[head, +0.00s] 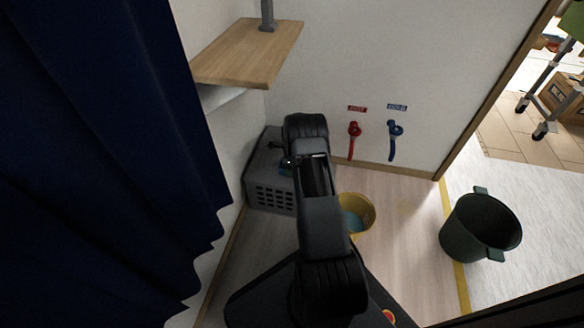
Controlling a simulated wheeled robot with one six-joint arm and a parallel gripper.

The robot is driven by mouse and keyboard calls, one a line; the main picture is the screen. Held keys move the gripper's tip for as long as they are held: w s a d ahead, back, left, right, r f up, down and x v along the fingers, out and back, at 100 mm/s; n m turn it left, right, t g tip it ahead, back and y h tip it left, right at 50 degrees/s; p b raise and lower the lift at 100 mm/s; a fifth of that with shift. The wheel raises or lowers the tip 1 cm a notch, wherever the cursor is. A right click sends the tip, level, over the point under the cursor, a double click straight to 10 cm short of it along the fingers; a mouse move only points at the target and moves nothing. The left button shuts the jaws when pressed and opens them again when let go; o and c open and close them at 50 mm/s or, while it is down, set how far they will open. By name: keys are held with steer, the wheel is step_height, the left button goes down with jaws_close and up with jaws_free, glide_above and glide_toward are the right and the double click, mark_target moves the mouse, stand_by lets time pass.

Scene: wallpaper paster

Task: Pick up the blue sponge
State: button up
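A small patch of blue (285,169) shows inside the grey crate (270,196), at the left edge of my arm. It may be the blue sponge, but most of it is hidden by the arm. My arm reaches over the crate from the bottom of the head view. My gripper (284,160) is largely hidden by my own wrist, with only small dark parts showing above the crate. I cannot see its fingers clearly, nor whether it touches or holds anything.
A yellow bucket (369,211) with blue-green contents stands right of the arm. A dark green bucket (477,228) stands farther right. A wooden shelf (245,55) juts out above the crate. A dark blue curtain (90,150) fills the left. Red and blue taps (394,140) are on the wall.

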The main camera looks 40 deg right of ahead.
step_height(320, 180, up, 3)
steer(key=shift+f+p, duration=0.15)
steer(key=shift+p, duration=0.65)
steer(key=s+a+r+p, duration=0.5)
steer(key=s+r+p, duration=0.2)
steer(key=s, duration=0.6)
steer(key=shift+r, duration=1.4)
steer(key=shift+a, duration=0.1)
steer(key=o, duration=0.4)
steer(key=c, duration=0.4)
steer(key=shift+c, duration=0.2)
